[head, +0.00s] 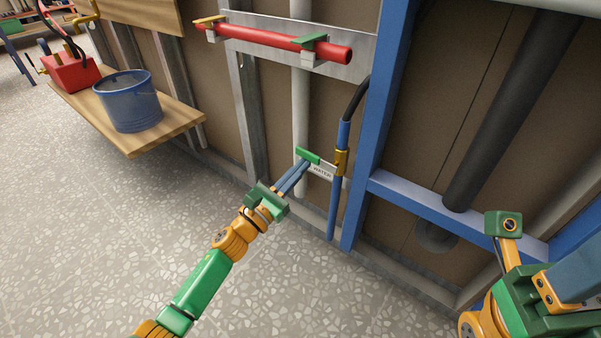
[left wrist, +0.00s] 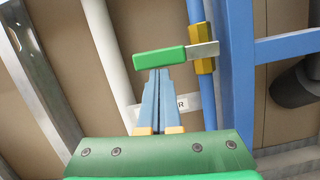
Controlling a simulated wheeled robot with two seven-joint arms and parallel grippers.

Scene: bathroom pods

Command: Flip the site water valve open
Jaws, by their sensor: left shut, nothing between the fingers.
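The water valve has a brass body (head: 341,162) on an upright blue pipe (head: 334,205). Its lever has a green grip (head: 308,156) and sticks out to the left, crosswise to the pipe. A white tag reading WATER (head: 321,172) is just below the lever. My left gripper (head: 301,167) is shut and empty, its blue fingertips right at the green grip. In the left wrist view the fingertips (left wrist: 161,73) lie just under the green grip (left wrist: 160,59); I cannot tell whether they touch. My right arm shows at the lower right, but its fingers do not.
A red pipe (head: 270,39) with yellow and green handles runs above the valve. A blue post (head: 380,120) stands close right of it. A wooden bench (head: 90,110) at left holds a blue bucket (head: 130,103) and a red toolbox (head: 70,73). The speckled floor is clear.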

